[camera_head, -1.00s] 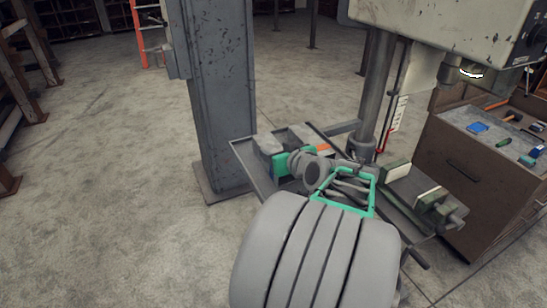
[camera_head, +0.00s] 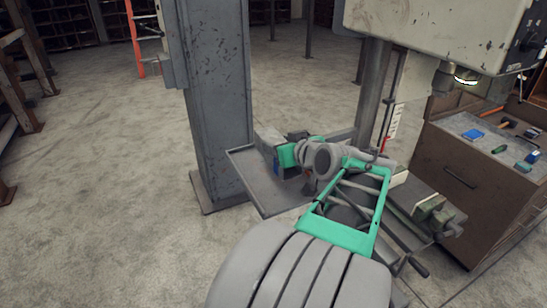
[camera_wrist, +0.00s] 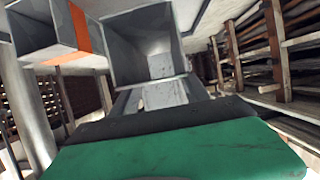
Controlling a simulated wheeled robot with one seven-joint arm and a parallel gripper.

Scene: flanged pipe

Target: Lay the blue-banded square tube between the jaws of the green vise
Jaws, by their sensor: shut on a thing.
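The held square tube (camera_head: 266,138) is grey and shows at the far left end of my arm in the head view, with a small blue patch beside my gripper (camera_head: 279,158). My gripper is shut on it. In the wrist view the tube (camera_wrist: 145,48) is hollow, with its open end facing the camera, above the green gripper body; its band is not visible there. The green vise (camera_head: 430,212) stands to the right of my arm in the head view, partly hidden by it. A pale jaw face shows.
A grey tray (camera_head: 262,192) lies below my gripper, beside a grey column (camera_head: 215,110). An orange-banded square tube (camera_wrist: 82,28) is close left of the held tube in the wrist view. A drill press (camera_head: 440,35) overhangs the vise. A tool cabinet (camera_head: 465,180) stands right.

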